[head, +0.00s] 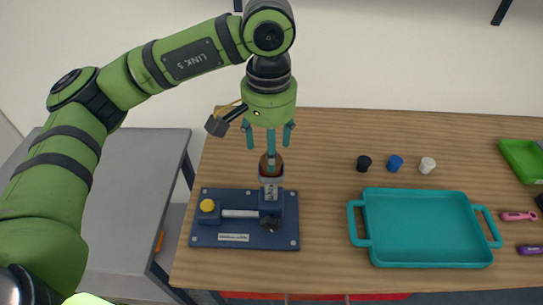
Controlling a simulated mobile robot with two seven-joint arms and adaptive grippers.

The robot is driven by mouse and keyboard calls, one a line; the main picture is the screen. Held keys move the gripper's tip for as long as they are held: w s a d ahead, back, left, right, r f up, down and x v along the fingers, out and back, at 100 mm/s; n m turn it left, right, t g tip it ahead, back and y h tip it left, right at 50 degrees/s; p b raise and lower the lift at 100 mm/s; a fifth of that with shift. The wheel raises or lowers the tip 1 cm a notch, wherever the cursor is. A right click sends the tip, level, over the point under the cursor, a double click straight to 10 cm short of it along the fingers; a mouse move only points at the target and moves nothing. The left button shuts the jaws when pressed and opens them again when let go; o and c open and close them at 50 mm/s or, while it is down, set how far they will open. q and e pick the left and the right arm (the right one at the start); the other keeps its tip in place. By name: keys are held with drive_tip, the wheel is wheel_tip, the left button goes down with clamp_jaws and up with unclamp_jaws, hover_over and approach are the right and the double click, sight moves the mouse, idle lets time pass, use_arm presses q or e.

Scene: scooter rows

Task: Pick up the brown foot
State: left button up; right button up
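A brown rounded piece (264,162), likely the brown foot, sits at the top of a grey upright part at the back of the dark blue fixture (207,238). My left gripper (269,146) is directly above it, pointing down. Its teal fingers are spread, with one on each side and one in the middle. The middle finger covers part of the brown piece, and I cannot tell whether it touches it. My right gripper is out of view.
A teal tray (420,228) stands on the wooden table, right of the fixture. Black (364,163), blue (395,163) and white (427,165) caps stand behind it. A green tray (522,160) and pink (518,216) and purple tools lie far right. A grey table (150,160) stands left.

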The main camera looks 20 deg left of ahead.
sight(264, 164)
use_arm(q)
drive_tip(key=shift+d+f+p, duration=0.15)
drive_tip(key=shift+f+p, duration=0.35)
drive_tip(key=shift+f, duration=1.2)
drive_tip(key=c, duration=1.1)
drive_tip(key=shift+c, duration=0.2)
drive_tip(key=shift+r, duration=0.15)
